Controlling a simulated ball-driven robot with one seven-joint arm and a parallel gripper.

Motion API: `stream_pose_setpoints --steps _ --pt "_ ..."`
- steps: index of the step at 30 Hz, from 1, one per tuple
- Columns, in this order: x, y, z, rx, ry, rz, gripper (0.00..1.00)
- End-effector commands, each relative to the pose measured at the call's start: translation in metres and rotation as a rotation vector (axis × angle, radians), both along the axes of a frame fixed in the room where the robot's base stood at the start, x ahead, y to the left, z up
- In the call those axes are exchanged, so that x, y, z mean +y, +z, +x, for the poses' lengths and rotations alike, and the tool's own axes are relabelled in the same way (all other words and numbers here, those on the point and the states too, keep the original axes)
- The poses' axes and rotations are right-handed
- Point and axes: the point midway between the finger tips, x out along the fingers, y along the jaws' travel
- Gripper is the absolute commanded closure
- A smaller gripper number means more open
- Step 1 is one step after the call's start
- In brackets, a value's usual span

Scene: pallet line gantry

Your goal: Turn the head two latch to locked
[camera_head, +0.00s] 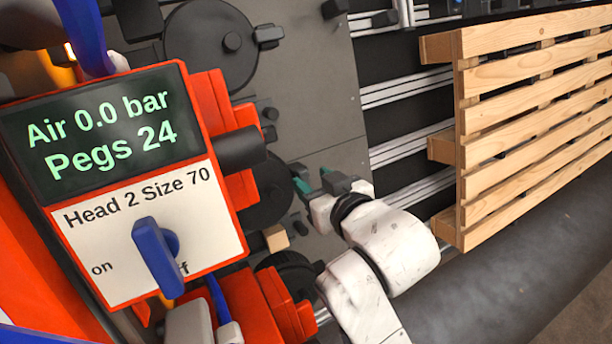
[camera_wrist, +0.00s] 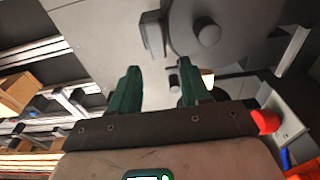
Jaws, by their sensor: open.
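My gripper (camera_head: 318,181) is in the middle of the head view, its green fingers apart and pointing left toward the grey machine plate (camera_head: 310,85). A dark round disc (camera_head: 268,212) lies just left of the fingertips, partly hidden by a black cylinder. In the wrist view my gripper (camera_wrist: 158,90) is open and empty. Beyond it is a grey disc (camera_wrist: 240,30) with a round knob and a dark block (camera_wrist: 152,34) at its edge. A small dark peg (camera_wrist: 173,80) shows between the fingers. I cannot tell which part is the head two latch or its position.
An orange control box with a screen (camera_head: 110,125) reading "Air 0.0 bar, Pegs 24" fills the left. Its "Head 2 Size 70" panel has a blue switch (camera_head: 155,255). A wooden pallet (camera_head: 530,110) stands at right. A small wooden block (camera_head: 276,238) sits below the disc.

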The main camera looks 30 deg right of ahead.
Motion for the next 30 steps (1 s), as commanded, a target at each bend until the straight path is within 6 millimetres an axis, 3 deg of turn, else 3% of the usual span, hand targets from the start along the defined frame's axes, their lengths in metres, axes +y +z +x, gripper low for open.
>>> stream_pose_setpoints --steps 7,19,30 --pt "0.000 -0.012 0.030 0.000 -0.001 0.000 0.53" --pt "0.000 -0.015 0.036 0.000 0.000 0.000 0.53" --pt "0.000 -0.015 0.036 0.000 0.000 0.000 0.88"
